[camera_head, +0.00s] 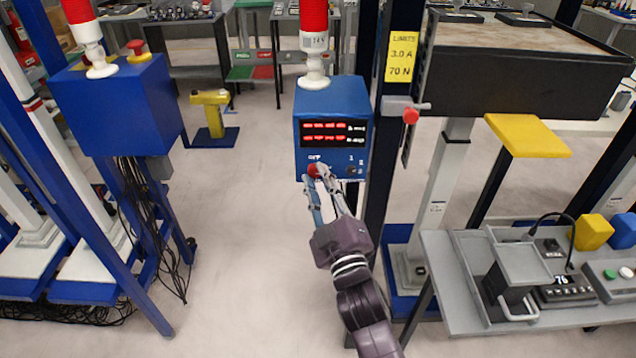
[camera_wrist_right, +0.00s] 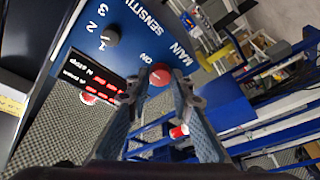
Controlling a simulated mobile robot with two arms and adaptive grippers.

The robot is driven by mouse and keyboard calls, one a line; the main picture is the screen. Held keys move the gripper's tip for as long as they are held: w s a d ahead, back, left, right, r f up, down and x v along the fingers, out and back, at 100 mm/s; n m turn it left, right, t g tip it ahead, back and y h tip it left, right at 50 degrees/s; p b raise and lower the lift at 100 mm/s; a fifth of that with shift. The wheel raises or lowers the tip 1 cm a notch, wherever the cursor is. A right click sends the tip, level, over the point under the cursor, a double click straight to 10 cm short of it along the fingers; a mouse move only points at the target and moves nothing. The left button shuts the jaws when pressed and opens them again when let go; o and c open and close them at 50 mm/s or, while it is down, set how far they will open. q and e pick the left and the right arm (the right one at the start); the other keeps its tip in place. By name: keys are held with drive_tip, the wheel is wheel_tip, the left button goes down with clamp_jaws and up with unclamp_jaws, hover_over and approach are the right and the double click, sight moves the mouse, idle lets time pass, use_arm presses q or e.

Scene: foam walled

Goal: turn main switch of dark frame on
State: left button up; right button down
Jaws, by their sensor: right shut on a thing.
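The dark frame (camera_head: 377,150) is a black upright with a blue control box (camera_head: 333,99) mounted beside it. The box carries a lit red display (camera_head: 325,132). The main switch is a red round knob (camera_head: 314,170) low on the box face, under an OFF label. In the right wrist view the knob (camera_wrist_right: 160,74) sits beside the words MAIN and ON. My right gripper (camera_head: 317,175) reaches up to it, its two fingers closed around the knob's sides. Which way the knob points cannot be told. My left gripper is not in view.
A small numbered dial (camera_wrist_right: 110,37) is on the same box. A yellow limits sign (camera_head: 401,57) and a red-tipped lever (camera_head: 410,115) are on the dark frame. A blue frame with another box (camera_head: 118,105) stands left. A grey bench (camera_head: 450,270) is at right.

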drive_tip(key=shift+f, duration=0.1)
drive_tip(key=c, duration=1.7)
unclamp_jaws()
drive_tip(key=v, duration=1.2)
